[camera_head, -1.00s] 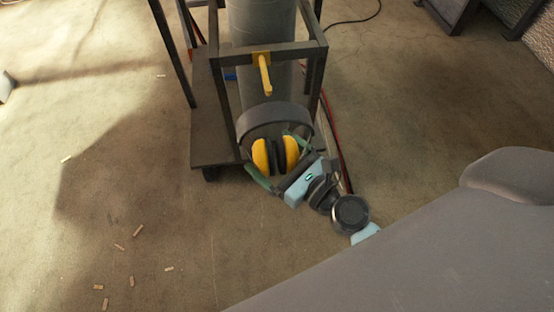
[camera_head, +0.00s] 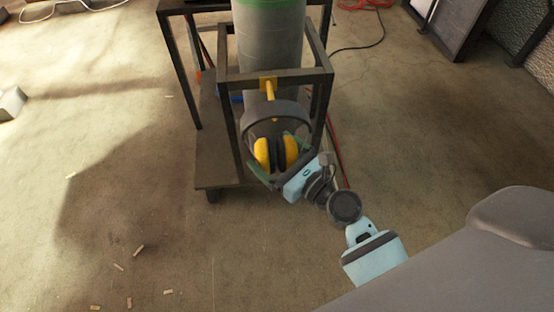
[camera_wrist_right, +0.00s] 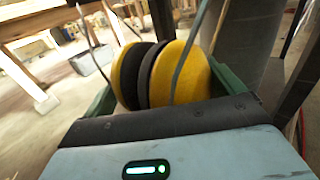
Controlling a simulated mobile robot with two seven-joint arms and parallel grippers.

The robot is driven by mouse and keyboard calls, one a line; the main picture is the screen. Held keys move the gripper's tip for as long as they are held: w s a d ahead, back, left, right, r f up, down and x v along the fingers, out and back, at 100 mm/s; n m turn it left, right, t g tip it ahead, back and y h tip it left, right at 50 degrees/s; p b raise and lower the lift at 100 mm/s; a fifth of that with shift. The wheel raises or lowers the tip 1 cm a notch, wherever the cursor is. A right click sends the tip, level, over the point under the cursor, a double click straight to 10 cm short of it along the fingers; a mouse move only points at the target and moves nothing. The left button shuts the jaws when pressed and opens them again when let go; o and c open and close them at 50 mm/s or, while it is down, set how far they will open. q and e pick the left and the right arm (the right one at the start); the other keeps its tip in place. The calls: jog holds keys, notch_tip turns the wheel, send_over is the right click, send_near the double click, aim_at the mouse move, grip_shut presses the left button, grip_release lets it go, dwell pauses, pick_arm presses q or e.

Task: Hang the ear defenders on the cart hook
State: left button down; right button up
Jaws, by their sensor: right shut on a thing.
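The ear defenders have yellow cups (camera_head: 276,153) with dark pads and a wide dark headband (camera_head: 275,109) arching above them. My right gripper (camera_head: 281,156) has its green fingers on both sides of the cups and is shut on them, holding the ear defenders upright in front of the cart. The cups also show between the fingers in the right wrist view (camera_wrist_right: 160,75). The yellow cart hook (camera_head: 269,85) is on the cart's upper bar. The headband overlaps the hook's lower part in the head view; whether it rests on the hook I cannot tell. My left gripper is not in view.
The dark-framed cart (camera_head: 222,110) carries a grey cylinder (camera_head: 268,45) with a green top. Cart posts stand close on both sides of the ear defenders. Cables lie behind and to the right. Small wooden bits (camera_head: 138,251) lie on the otherwise open floor at left.

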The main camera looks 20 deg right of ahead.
jog(key=shift+w+d, duration=0.2)
jog(key=shift+w, duration=0.4)
jog(key=shift+w+d, duration=0.15)
jog(key=shift+w, duration=0.45)
jog(key=shift+w+d+f+b, duration=0.2)
jog(key=shift+w+f+b, duration=0.35)
jog(key=shift+w, duration=0.25)
jog(key=shift+w+d+f+b, duration=0.25)
jog(key=shift+w+f+b, duration=0.2)
jog(key=shift+w+b, duration=0.3)
jog(key=shift+w+d+f+b, duration=0.2)
jog(key=shift+w+f+b, duration=0.35)
jog(key=shift+w, duration=0.25)
jog(key=o, duration=0.9)
jog(key=shift+r, duration=0.1)
